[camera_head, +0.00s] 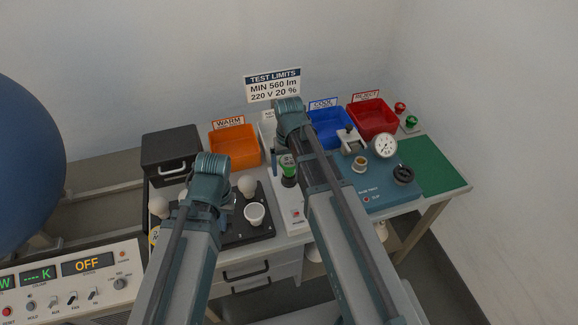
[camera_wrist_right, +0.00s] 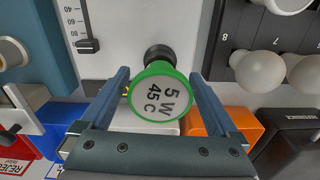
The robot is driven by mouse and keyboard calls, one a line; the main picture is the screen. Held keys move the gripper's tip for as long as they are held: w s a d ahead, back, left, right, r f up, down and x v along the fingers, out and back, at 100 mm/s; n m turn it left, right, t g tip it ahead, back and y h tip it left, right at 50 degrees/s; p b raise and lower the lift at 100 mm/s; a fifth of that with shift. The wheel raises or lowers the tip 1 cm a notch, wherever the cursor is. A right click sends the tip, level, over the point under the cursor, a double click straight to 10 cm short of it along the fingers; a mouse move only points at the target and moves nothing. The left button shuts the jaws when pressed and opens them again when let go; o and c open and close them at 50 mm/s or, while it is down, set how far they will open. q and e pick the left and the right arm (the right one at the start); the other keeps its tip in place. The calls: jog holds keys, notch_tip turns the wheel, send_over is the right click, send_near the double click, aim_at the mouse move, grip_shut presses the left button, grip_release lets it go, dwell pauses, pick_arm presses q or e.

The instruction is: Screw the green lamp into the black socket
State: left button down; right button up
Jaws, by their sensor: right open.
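The green lamp (camera_head: 287,162) stands at the black socket (camera_head: 289,181) on the white test panel. In the right wrist view the green lamp (camera_wrist_right: 160,98) has a green rim and a white face marked "5 W 45 C". The black socket (camera_wrist_right: 158,56) shows just behind it; how deep the lamp sits is hidden. My right gripper (camera_wrist_right: 159,85) is open, one finger on each side of the lamp, with visible gaps. My left gripper (camera_head: 206,200) is over the dark bulb rack at the left; its fingers are too unclear to judge.
Orange (camera_head: 234,146), blue (camera_head: 329,128) and red (camera_head: 372,117) bins line the back. A blue test unit (camera_head: 380,184) is at the right; the green mat (camera_head: 435,165) is clear.

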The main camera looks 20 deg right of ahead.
jog(key=n, duration=0.9)
jog(key=shift+s+a+n, duration=0.1)
jog(key=shift+n, duration=0.2)
jog(key=n, duration=1)
jog(key=shift+n, duration=0.3)
